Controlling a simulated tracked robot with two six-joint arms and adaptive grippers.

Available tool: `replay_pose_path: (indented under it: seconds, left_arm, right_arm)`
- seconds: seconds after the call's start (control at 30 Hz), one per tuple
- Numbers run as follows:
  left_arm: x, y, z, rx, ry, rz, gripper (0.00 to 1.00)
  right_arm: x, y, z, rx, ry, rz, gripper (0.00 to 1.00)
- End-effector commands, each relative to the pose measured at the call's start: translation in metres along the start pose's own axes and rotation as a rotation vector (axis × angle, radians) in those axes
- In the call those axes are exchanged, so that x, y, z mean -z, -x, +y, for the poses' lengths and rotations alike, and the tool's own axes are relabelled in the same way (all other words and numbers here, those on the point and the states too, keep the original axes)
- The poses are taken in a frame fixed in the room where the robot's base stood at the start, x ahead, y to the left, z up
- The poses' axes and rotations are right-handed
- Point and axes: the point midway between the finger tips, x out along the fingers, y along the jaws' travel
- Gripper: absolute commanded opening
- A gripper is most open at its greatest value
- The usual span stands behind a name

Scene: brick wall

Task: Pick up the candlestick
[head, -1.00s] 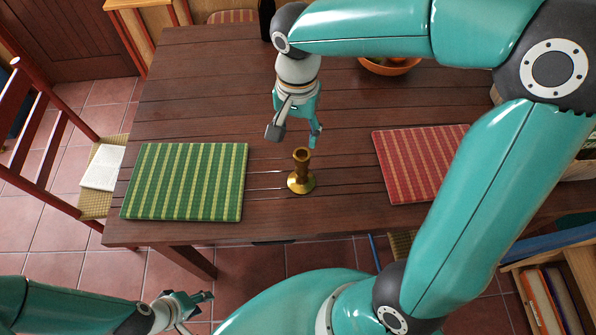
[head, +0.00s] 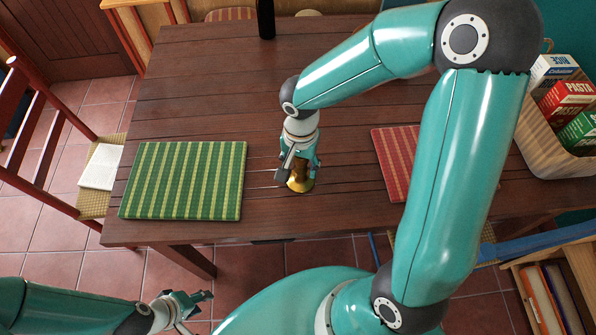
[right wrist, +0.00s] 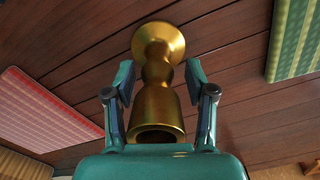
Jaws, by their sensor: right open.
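The brass candlestick (head: 300,184) stands upright on the wooden table near its front edge, between two placemats. My right gripper (head: 297,176) is over it and hides its upper part in the head view. In the right wrist view the candlestick (right wrist: 158,85) lies between the two open fingers (right wrist: 160,92), with a gap on each side. Its hollow top is close to the palm and its round base is farther off. My left gripper (head: 190,305) is low at the lower left, away from the table, with its fingers apart and empty.
A green striped placemat (head: 184,181) lies to the left and a red striped one (head: 396,160) to the right. A bin (head: 548,150) with food boxes stands at the right end. A dark bottle (head: 266,18) stands at the back. The table's middle is clear.

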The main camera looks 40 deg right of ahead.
Motion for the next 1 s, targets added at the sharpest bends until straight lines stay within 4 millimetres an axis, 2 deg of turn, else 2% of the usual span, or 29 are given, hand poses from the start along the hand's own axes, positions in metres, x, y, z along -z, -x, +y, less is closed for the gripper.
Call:
replay_pose_path:
  seconds: [0.2,0.53,1.0]
  left_arm:
    - [0.0000,0.0000,0.0000,0.000,0.000,0.000,0.40]
    - [0.0000,0.0000,0.0000,0.000,0.000,0.000,0.40]
    - [0.0000,0.0004,0.0001,0.000,0.000,0.000,0.40]
  right_arm:
    - [0.0001,-0.0007,0.0002,0.000,-0.001,0.000,0.55]
    - [0.0002,-0.0005,0.0003,0.000,-0.001,0.000,0.00]
    - [0.0006,0.0033,-0.0002,0.001,-0.001,0.002,0.00]
